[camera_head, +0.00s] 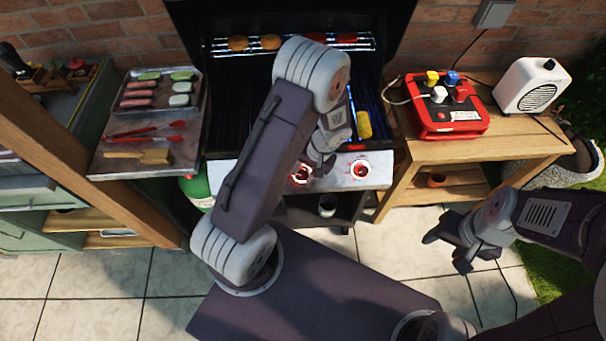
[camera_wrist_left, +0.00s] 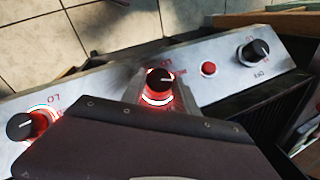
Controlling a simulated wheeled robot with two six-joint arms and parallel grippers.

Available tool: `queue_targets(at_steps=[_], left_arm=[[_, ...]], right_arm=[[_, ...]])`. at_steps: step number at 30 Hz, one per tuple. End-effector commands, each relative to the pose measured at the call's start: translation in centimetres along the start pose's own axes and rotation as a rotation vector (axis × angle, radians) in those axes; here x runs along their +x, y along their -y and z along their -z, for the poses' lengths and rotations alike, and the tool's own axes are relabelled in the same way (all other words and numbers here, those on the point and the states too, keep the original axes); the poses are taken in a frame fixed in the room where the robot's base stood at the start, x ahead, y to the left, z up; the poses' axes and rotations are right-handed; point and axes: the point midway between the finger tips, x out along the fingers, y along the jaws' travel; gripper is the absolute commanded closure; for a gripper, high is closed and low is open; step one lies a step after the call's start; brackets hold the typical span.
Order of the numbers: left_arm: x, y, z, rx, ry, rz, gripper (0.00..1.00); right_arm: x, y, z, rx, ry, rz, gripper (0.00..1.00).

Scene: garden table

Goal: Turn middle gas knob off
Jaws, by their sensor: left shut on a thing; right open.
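The grill's control panel (camera_head: 340,180) carries a middle knob (camera_wrist_left: 158,80), black with a white line and a lit red ring. The line points roughly right in the left wrist view. In the head view its red glow (camera_head: 300,174) shows beside my left arm. My left gripper (camera_wrist_left: 160,92) is shut on this knob, a grey finger on each side. In the head view the left gripper (camera_head: 322,165) is over the panel, partly hidden by its own arm. My right gripper (camera_head: 447,252) is open and empty above the paving, right of the grill.
Another lit knob (camera_wrist_left: 20,126) and an unlit knob (camera_wrist_left: 256,50) flank the middle one; a red button (camera_wrist_left: 208,69) is nearby. Food trays (camera_head: 120,165) are left of the grill. A wooden side table (camera_head: 510,145) holds a red case (camera_head: 440,118) and a white speaker (camera_head: 530,85).

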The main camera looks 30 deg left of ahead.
Motion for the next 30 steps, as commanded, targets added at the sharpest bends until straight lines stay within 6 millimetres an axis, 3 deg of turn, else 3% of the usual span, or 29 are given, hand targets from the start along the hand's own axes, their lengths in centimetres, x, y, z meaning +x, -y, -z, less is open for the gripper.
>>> queue_targets(at_steps=[1,9,30], left_arm=[[0.5,-0.3,0.1,0.032,-0.001,0.027,1.0],[0.4,-0.6,0.1,0.219,0.018,0.2,1.0],[0.5,-1.2,-0.1,0.684,0.066,0.629,1.0]], right_arm=[[1.1,0.0,-0.1,0.0,0.0,0.0,0.43],[3.3,-0.1,-0.3,0.0,0.0,0.0,0.43],[7.0,-0.1,-0.7,0.0,0.0,0.0,0.43]])
